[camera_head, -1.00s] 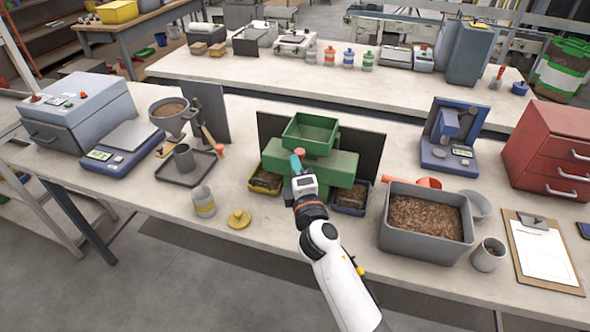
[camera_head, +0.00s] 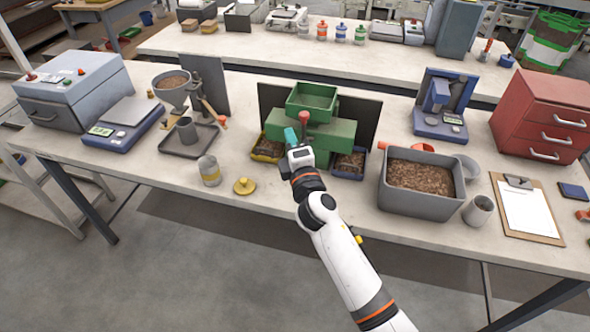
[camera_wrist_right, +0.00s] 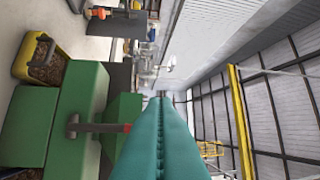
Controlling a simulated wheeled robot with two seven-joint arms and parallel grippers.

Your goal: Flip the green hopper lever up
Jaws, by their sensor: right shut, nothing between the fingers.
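The green hopper (camera_head: 325,140) stands on the near table with its square funnel on top. Its lever (camera_head: 303,128) has a red knob and stands upright at the hopper's front. In the right wrist view the lever (camera_wrist_right: 95,127) sticks out from the green body, its red tip pointing towards the ceiling side. My right gripper (camera_head: 291,136) is shut and empty, just left of and in front of the lever. Its teal fingers (camera_wrist_right: 160,105) fill the lower middle of the wrist view, with a small gap to the red tip. My left gripper is not in view.
A yellow bin (camera_head: 256,154) and a blue bin (camera_head: 346,175) flank the hopper's base. A grey tub (camera_head: 402,205) of brown pellets stands to the right. A dark panel (camera_head: 365,120) stands behind.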

